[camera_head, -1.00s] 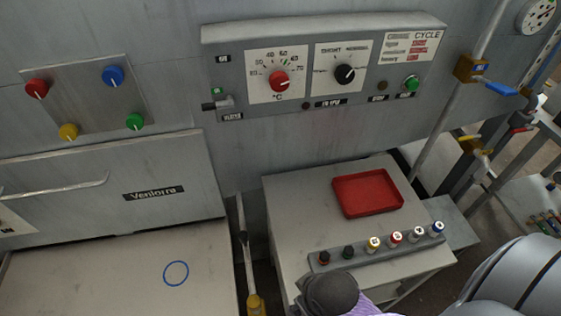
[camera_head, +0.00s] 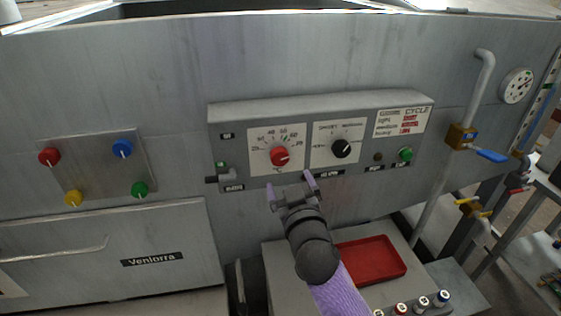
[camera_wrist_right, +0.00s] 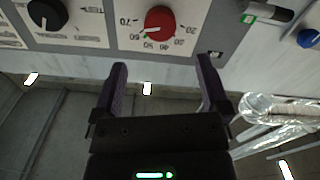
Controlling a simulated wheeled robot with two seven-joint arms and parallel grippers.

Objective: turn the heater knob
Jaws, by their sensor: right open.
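The red knob (camera_head: 280,156) sits on a white °C dial plate (camera_head: 263,163) on the grey control panel. It also shows at the top of the right wrist view (camera_wrist_right: 160,20), with a white pointer mark on its face. I cannot read its exact setting. My right gripper (camera_head: 290,183) is open and empty, just below the panel. In the right wrist view its two fingers (camera_wrist_right: 161,66) point towards the red knob, spread apart, with the knob between their lines and not touched. My left gripper is not in view.
A black knob (camera_head: 342,148) is right of the red one. A small lever fitting (camera_head: 226,178) is at the panel's left, a green button (camera_head: 405,154) at its right. A red tray (camera_head: 372,262) lies on the table below. Pipes with valves (camera_head: 461,136) stand at the right.

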